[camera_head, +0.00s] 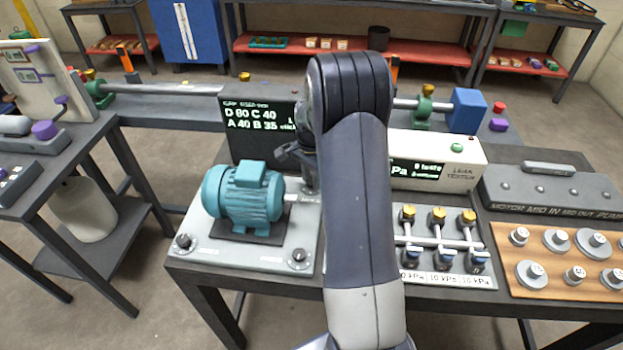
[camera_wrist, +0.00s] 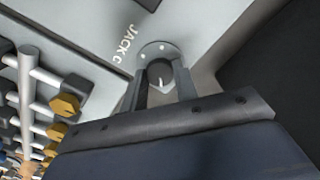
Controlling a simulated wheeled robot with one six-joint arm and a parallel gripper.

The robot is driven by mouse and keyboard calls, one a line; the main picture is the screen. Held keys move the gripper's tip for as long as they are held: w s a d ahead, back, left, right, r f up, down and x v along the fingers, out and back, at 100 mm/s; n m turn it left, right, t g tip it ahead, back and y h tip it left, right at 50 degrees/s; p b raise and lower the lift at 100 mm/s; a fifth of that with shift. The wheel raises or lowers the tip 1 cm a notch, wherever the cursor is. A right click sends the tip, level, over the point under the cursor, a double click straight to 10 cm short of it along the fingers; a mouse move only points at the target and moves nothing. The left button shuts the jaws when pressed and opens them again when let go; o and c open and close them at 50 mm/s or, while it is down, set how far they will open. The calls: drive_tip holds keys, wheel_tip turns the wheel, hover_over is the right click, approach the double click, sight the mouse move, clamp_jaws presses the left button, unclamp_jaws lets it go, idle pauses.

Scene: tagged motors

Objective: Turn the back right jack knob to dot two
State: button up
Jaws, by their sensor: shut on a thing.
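The teal motor (camera_head: 243,196) sits on a light grey plate (camera_head: 215,255) with dark jack knobs at its corners. The front left knob (camera_head: 183,241) and front right knob (camera_head: 299,255) show in the head view. In the wrist view a dark knob (camera_wrist: 160,72) with a white pointer line sits on a round grey dial (camera_wrist: 155,48) with small white dots, beside the label "JACK C". My gripper (camera_wrist: 161,88) is shut on this knob, one finger on each side. Which dot the pointer marks I cannot tell.
A pipe manifold with yellow-capped valves (camera_head: 438,216) stands right of my arm. A white leak tester (camera_head: 470,158) is behind it. A wooden board (camera_head: 510,279) with metal pieces lies farther right.

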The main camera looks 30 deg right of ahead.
sight(311, 181)
drive_tip(key=shift+m, duration=0.9)
drive_tip(key=o, duration=1)
drive_tip(key=shift+c, duration=0.2)
wheel_tip(311, 181, up, 11)
drive_tip(key=b, duration=0.1)
drive_tip(key=shift+f, duration=0.15)
